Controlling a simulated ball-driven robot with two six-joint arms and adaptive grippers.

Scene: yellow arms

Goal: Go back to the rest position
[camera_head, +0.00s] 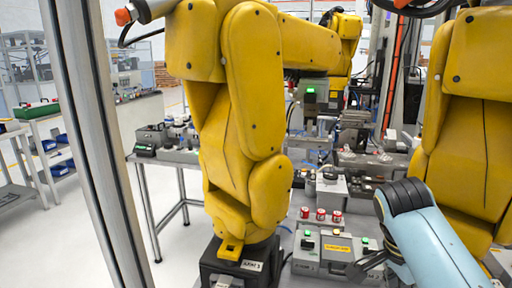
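My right arm, light blue with a dark ribbed joint, comes in at the lower right. A dark part that looks like my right gripper (367,264) shows at the bottom edge, left of the blue link. It is small and partly cut off, so I cannot tell whether it is open or shut. It appears in front of a grey fixture box (310,260) with a yellow label; I cannot tell whether they touch. My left arm and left gripper are not in view.
A large yellow industrial arm (240,110) stands in the centre on a dark base; another yellow arm (475,110) stands at the right. Several red-and-white cans (320,214) stand behind the fixture. A metal post (92,140) rises at the left. The floor (50,240) at left is open.

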